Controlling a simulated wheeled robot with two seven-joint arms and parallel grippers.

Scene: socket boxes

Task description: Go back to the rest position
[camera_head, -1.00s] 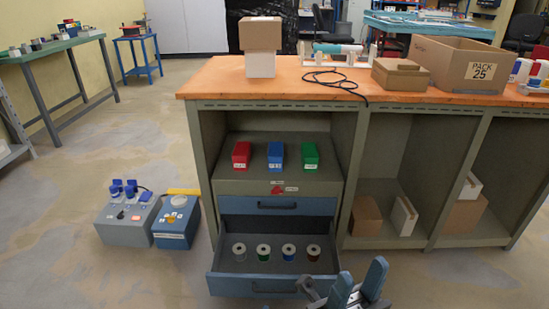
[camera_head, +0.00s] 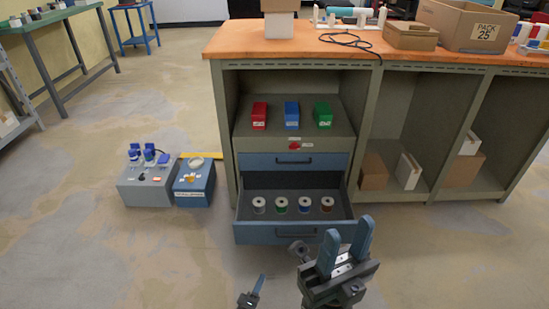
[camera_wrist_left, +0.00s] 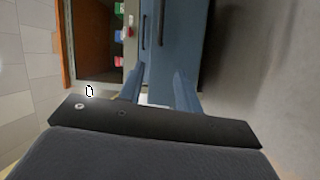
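My left gripper (camera_head: 255,288) is at the bottom edge of the head view, mostly cut off, with a blue finger showing. In the left wrist view its two blue fingers (camera_wrist_left: 159,85) stand apart with nothing held between them. My right gripper (camera_head: 346,240) is in front of the open lower drawer, its two blue fingers pointing up and apart, with nothing between them. Both grippers are clear of the cabinet's boxes and spools.
Red (camera_head: 259,116), blue (camera_head: 291,114) and green (camera_head: 323,114) boxes stand on the cabinet shelf. The open drawer (camera_head: 293,236) holds several spools. Two socket boxes, grey (camera_head: 142,193) and blue (camera_head: 194,184), stand on the floor at left.

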